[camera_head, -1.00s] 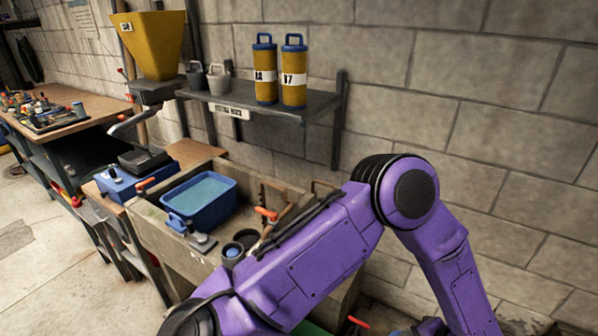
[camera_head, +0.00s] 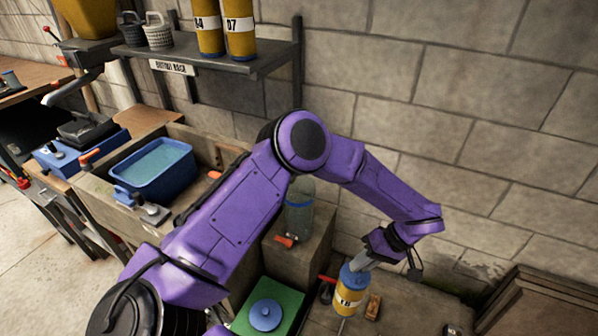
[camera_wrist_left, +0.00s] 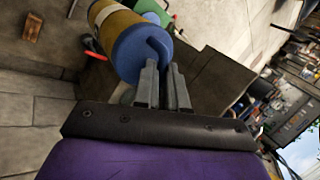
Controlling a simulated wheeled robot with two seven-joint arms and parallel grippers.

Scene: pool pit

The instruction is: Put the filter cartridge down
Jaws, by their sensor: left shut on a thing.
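The filter cartridge (camera_head: 348,298) is a yellow cylinder with a blue top and a white label, low at the centre right of the head view. It looks nearly upright. My left gripper (camera_head: 360,264) is shut on its blue top from above. In the left wrist view the cartridge (camera_wrist_left: 125,38) lies beyond the fingers (camera_wrist_left: 163,85), which close on its blue handle. I cannot tell whether the cartridge's bottom touches anything. My right gripper is not in view.
A clear vessel (camera_head: 299,208) stands on a concrete block left of the cartridge. A green mat (camera_head: 286,296) carries a blue lid (camera_head: 265,315). A small brown block (camera_head: 373,306) lies beside the cartridge. Two more cartridges (camera_head: 240,45) stand on the wall shelf (camera_head: 270,58).

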